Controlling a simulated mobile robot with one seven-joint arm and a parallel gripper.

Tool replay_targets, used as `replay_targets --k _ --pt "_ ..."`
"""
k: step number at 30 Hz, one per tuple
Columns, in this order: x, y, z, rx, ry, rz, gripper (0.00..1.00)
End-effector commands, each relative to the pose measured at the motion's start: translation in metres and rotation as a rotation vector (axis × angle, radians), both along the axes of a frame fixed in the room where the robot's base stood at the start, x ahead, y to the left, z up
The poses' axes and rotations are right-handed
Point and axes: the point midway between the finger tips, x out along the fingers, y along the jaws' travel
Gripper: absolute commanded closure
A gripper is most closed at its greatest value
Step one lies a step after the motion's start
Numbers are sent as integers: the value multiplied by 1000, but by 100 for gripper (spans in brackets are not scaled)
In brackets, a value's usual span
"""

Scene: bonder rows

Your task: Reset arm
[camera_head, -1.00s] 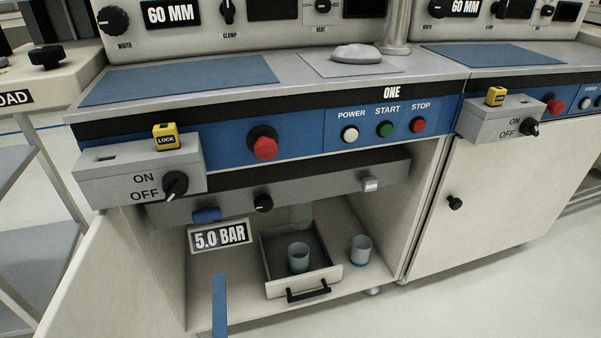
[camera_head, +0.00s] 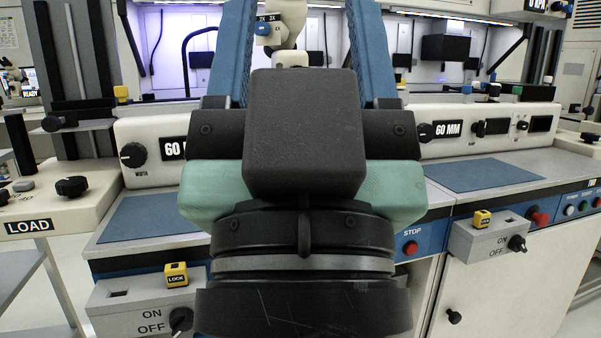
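My gripper (camera_head: 300,12) is raised close in front of the head camera and fills the middle of the view. Its two blue fingers point up and stand wide apart.
A LOCK switch box (camera_head: 140,308) juts out at lower left, and another switch box (camera_head: 490,240) at right. The LOAD stand (camera_head: 75,205) is at far left. Blue mats (camera_head: 145,218) lie on the worktops. A red STOP button (camera_head: 410,248) shows right of my wrist.

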Motion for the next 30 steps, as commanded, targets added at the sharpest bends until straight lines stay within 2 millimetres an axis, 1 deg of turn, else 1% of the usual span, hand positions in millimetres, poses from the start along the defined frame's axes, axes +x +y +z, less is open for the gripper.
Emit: replay_targets --k 1,5,8,12,30 --pt "1 0 23 -1 2 -1 38" --pt "1 1 52 -2 2 -2 38" --pt "1 1 79 -3 3 -3 38" --pt "1 1 122 -3 3 -4 38" --pt "1 1 303 -4 4 -3 38"
